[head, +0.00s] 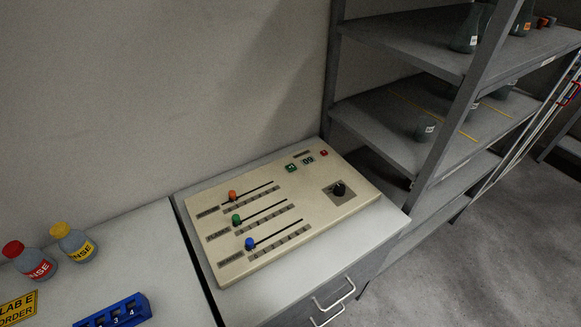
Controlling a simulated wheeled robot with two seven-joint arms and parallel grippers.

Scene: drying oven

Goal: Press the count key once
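A beige control panel (240,262) lies on a grey cabinet top in the middle of the head view. Near its back edge is a small green key (291,168) with a pale marking that looks like "+1". Right beside it is a small dark display (308,160) that seems to read 09. A small red button (324,153) sits to the right of the display. No legend reading "count" is legible. Neither of my grippers is in view, and nothing covers the panel.
The panel also has orange (233,195), green (236,219) and blue (249,243) slider knobs and a black rotary knob (340,189). Two bottles (75,244) and a blue numbered rack (118,313) stand at left. A metal shelf (400,140) with flasks rises close on the right.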

